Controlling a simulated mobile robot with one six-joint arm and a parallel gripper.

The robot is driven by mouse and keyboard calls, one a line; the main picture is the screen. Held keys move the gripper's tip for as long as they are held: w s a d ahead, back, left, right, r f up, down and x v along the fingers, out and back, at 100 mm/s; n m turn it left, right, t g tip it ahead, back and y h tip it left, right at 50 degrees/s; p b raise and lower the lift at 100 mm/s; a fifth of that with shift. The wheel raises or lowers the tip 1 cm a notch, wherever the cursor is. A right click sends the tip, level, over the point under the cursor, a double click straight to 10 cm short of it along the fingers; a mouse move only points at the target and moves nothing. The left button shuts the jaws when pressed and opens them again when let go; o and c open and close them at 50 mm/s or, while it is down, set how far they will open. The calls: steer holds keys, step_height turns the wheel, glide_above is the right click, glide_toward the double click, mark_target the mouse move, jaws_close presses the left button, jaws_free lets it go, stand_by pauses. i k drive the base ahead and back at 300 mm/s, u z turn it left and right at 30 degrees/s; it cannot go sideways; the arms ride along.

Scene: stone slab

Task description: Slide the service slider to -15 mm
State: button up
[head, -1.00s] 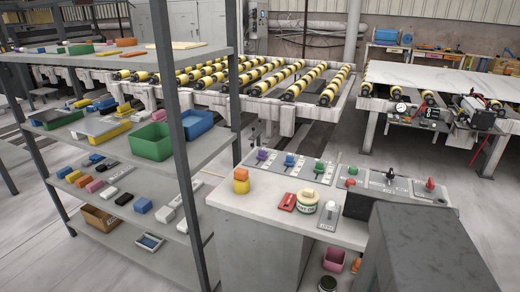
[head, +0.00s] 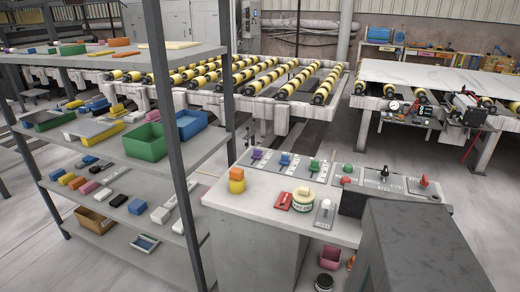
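A counter (head: 262,207) carries a row of grey control plates along its back edge. On them stand a purple knob (head: 257,153), a blue knob (head: 284,158), a green knob (head: 313,166), a small red knob (head: 346,181), a black-handled control (head: 384,173) and another red knob (head: 423,180). A separate grey plate with a white knob (head: 325,206) lies near the front edge. The labels and scales are too small to read, so I cannot tell which control is the service slider or its setting. My gripper is not in view.
An orange-and-yellow block stack (head: 237,180), a red item (head: 283,201) and a green-white tin (head: 302,200) sit on the counter. A loaded shelf rack (head: 165,130) stands left. A dark grey block (head: 415,245) hides the counter's right front. Roller conveyors (head: 250,85) lie behind.

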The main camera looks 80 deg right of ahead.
mark_target(257, 155)
steer(key=u, duration=0.3)
steer(key=k, duration=0.15)
steer(key=z, duration=2.95)
steer(key=k, duration=0.55)
steer(key=u, duration=0.15)
steer(key=i, duration=0.3)
steer(key=z, duration=0.1)
